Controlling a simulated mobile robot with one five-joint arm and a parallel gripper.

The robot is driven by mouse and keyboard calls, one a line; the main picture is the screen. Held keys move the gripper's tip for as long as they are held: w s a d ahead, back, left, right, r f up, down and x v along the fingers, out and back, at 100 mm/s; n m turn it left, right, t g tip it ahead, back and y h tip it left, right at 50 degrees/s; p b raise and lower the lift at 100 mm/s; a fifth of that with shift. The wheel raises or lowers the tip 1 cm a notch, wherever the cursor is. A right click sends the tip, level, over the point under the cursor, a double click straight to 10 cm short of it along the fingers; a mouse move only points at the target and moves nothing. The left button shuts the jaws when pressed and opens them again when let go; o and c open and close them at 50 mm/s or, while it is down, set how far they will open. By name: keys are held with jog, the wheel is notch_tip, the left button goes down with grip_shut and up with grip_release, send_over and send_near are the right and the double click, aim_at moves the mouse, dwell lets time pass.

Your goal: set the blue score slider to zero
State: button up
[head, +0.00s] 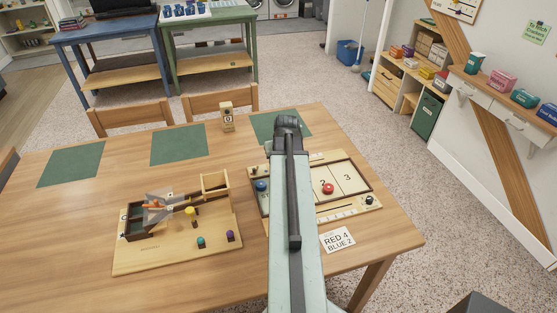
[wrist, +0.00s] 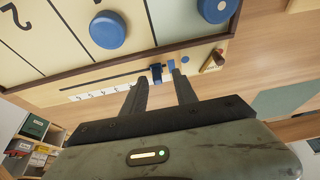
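The game board (head: 349,179) lies on the wooden table, with a score scale (head: 335,216) along its near side. In the wrist view the scale (wrist: 98,93) runs along the board's edge. A small dark blue block (wrist: 156,71), which looks like the blue score slider, stands between my open fingertips near the left one. My gripper (wrist: 157,76) appears empty; whether a finger touches the block is unclear. A lighter blue piece (wrist: 171,65) is by the right fingertip. In the head view my arm hides the gripper and this part of the board.
Blue pucks (wrist: 107,29) and (wrist: 217,8) lie on the board; a red puck (head: 328,188) shows in the head view. A card (head: 338,240) reads "RED 4 BLUE 2". A red-brown piece (wrist: 212,60) is right of the fingers. A wooden toy (head: 178,232) stands left.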

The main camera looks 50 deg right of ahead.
jog(key=p+v, duration=0.5)
jog(key=v, duration=0.1)
jog(key=shift+r, duration=0.3)
jog(key=shift+s+a, duration=0.1)
jog(key=shift+a, duration=0.05)
